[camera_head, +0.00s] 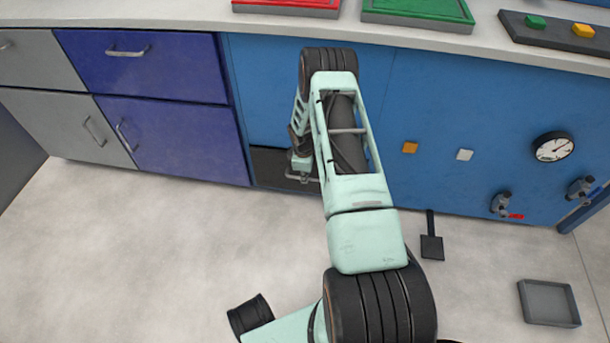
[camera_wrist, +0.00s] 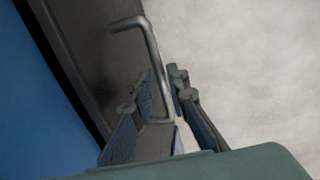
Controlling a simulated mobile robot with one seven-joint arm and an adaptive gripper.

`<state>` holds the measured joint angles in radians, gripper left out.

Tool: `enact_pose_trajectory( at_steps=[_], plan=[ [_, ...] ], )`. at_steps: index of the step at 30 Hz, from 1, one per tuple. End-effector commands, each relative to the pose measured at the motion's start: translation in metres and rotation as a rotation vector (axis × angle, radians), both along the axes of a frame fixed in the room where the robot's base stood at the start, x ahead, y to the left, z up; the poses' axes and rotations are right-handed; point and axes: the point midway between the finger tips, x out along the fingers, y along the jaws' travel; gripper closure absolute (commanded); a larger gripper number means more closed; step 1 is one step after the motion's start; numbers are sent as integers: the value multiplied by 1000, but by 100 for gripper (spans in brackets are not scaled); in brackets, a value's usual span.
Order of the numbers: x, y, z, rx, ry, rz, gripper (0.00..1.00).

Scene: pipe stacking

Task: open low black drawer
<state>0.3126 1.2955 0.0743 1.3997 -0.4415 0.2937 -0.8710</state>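The low black drawer (camera_head: 268,168) is a dark panel at the bottom of the blue cabinet, partly hidden behind my arm in the head view. In the wrist view its dark front (camera_wrist: 92,40) fills the upper left. Its bent metal handle (camera_wrist: 150,45) stands out from the front; part of it also shows in the head view (camera_head: 296,178). My gripper (camera_wrist: 160,88) is at the handle, with one finger on each side of the handle's lower part. A gap shows between the fingers, so they look open. The drawer looks shut, its front close to the cabinet face.
Blue drawers (camera_head: 170,140) with metal handles stand to the left. Valves (camera_head: 502,203) and a gauge (camera_head: 553,147) stick out from the blue panel at right. A shovel-like tool (camera_head: 431,245) and a grey tray (camera_head: 548,303) lie on the floor. The floor at left is clear.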

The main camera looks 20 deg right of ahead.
Motion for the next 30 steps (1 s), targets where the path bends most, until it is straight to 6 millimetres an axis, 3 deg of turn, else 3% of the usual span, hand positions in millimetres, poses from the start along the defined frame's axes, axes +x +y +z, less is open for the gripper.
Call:
enact_pose_trajectory(
  at_steps=[3,19,25,30],
  plan=[
    [0,0,0,0,0,0,100],
    [-6,5,2,0,1,3,100],
    [-34,24,4,0,6,5,100],
    [-75,51,5,-1,9,8,100]
  ],
)
